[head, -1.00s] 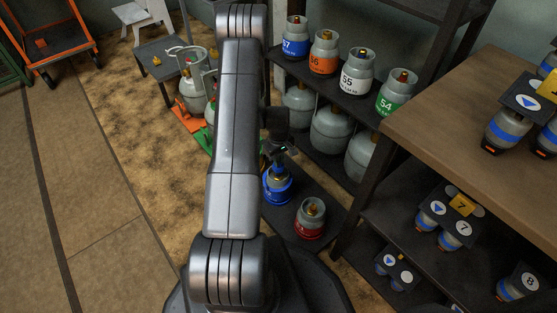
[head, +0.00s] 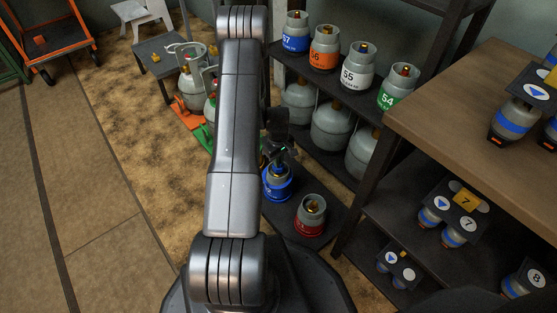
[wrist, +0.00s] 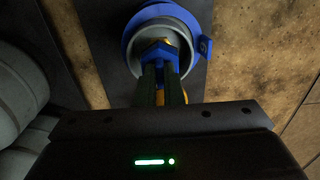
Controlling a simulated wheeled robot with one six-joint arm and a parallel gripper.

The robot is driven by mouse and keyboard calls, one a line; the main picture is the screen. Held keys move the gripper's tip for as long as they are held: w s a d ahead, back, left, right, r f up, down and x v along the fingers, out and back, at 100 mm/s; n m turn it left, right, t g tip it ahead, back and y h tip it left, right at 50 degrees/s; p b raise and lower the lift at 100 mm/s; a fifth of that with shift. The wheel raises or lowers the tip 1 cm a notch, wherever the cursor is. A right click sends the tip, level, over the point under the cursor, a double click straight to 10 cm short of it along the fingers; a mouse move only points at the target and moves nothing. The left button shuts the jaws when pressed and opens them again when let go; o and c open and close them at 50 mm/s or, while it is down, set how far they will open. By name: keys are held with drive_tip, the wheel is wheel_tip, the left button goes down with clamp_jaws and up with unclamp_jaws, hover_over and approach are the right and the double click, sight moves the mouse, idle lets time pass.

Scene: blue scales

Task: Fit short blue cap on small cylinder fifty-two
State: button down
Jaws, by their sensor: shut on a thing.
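A small grey cylinder with a blue base (head: 277,184) stands on the low dark shelf, just right of my arm in the head view. The wrist view shows its grey top (wrist: 187,25) with a blue ring and a blue tag at the right. My gripper (wrist: 160,72) is shut on the short blue cap (wrist: 155,47), which sits at the brass valve in the middle of the cylinder top. The fingers hide part of the cap and valve, so I cannot tell whether the cap is seated. The cylinder's number is not readable.
A red-based cylinder (head: 310,216) stands close to the right. Shelves with numbered cylinders (head: 360,66) rise behind. A wooden-topped bench (head: 470,100) with capped racks is at the right. The floor (head: 120,130) to the left is open.

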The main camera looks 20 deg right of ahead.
drive_tip(key=shift+f+b, duration=0.3)
drive_tip(key=shift+f, duration=0.2)
drive_tip(key=c, duration=1.5)
unclamp_jaws()
wheel_tip(320, 180, up, 14)
drive_tip(key=p, duration=0.5)
wheel_tip(320, 180, down, 13)
drive_tip(key=b, duration=0.4)
drive_tip(key=shift+f, duration=0.1)
